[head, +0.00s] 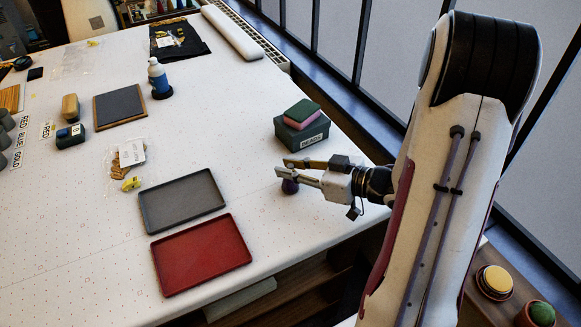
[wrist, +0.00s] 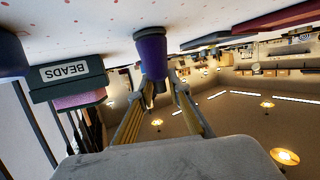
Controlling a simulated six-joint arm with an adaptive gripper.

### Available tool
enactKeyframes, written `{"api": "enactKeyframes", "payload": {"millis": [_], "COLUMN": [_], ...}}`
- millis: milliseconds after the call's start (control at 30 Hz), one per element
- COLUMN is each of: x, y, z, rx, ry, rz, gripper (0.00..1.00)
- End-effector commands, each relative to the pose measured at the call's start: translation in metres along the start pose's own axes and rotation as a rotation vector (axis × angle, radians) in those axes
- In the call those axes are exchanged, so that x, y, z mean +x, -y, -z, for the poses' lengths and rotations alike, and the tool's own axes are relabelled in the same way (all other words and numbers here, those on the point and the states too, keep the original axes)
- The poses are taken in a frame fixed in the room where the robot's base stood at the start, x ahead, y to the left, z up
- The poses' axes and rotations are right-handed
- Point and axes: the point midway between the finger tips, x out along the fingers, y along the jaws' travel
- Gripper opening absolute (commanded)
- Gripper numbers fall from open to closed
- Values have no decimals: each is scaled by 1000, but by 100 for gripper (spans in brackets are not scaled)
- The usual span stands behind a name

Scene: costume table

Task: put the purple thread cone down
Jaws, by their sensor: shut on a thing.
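The purple thread cone (wrist: 151,55) is between the fingers of my gripper (wrist: 157,92) in the wrist view, which shows the scene upside down. The cone's wide grey end is close to the white table top; I cannot tell if it touches. In the head view the cone (head: 290,186) shows as a small dark purple shape under my gripper (head: 283,172), near the table's right edge. My gripper is shut on it. The fingers hide part of the cone.
A dark box labelled BEADS (head: 302,133) with pink and green blocks on it stands just behind my gripper. A grey tray (head: 182,200) and a red tray (head: 201,254) lie to the left. White table around the cone is clear.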

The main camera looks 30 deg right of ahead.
Motion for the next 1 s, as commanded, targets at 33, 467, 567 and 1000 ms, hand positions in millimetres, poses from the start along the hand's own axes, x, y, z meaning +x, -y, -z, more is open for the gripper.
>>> {"api": "enactKeyframes", "payload": {"millis": [33,467,567,1000], "x": [0,1,1,-17], "y": [0,0,0,-1], "z": [-1,-2,-2,0], "rx": [1,0,0,1], "ry": [0,0,0,0], "rz": [0,0,0,-3], "gripper": [0,34,34,34]}}
